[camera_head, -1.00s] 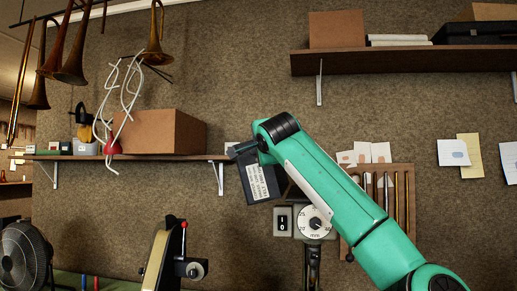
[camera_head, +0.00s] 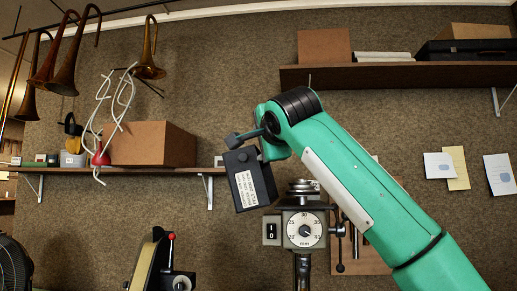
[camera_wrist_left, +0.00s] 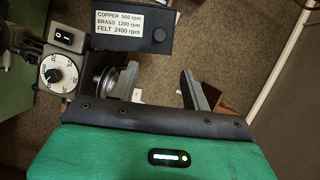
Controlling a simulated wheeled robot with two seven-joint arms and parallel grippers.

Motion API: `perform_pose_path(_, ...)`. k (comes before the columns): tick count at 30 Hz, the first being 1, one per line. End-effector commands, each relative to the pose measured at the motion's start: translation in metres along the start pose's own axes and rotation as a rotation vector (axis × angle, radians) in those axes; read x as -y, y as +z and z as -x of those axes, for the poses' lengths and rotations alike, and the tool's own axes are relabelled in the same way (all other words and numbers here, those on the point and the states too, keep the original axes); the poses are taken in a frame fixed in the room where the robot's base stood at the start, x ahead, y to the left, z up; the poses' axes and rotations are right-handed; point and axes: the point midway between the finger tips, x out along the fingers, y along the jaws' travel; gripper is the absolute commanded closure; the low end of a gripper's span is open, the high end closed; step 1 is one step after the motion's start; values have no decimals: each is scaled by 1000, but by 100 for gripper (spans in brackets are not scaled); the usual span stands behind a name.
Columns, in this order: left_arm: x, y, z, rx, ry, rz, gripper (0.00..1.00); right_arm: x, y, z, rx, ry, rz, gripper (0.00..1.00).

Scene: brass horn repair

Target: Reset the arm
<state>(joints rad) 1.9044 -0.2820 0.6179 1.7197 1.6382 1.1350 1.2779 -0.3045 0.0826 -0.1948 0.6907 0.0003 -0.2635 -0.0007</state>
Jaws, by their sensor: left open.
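My left arm reaches up from the lower right of the head view. Its gripper (camera_head: 238,139) is at the upper left end, with one dark finger pointing left. In the left wrist view the two fingers of my left gripper (camera_wrist_left: 158,88) stand wide apart with nothing between them. A dark box with a white speed label (camera_head: 249,182) is tilted just below the gripper; it also shows in the wrist view (camera_wrist_left: 133,45), beyond the fingers. I cannot tell what carries this box. My right gripper is not in view.
A dial unit with a switch (camera_head: 305,230) stands close below my left arm and shows in the wrist view (camera_wrist_left: 59,74). The left shelf (camera_head: 140,172) holds a cardboard box (camera_head: 152,144); a higher shelf (camera_head: 400,75) is at right. Brass horns (camera_head: 75,58) hang upper left.

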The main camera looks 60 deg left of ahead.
Motion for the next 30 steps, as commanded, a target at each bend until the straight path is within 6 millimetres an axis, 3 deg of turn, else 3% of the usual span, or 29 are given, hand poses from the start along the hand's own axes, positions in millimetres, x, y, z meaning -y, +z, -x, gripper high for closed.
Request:
perform_pose_path(19, -4, 0, -3, 25, -15, -27, 52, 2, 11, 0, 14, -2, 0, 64)
perform_pose_path(23, -18, 3, -9, 126, -78, -147, 52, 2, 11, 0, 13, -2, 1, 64)
perform_pose_path(30, -46, 3, -6, 418, -298, -550, 52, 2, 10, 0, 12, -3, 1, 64)
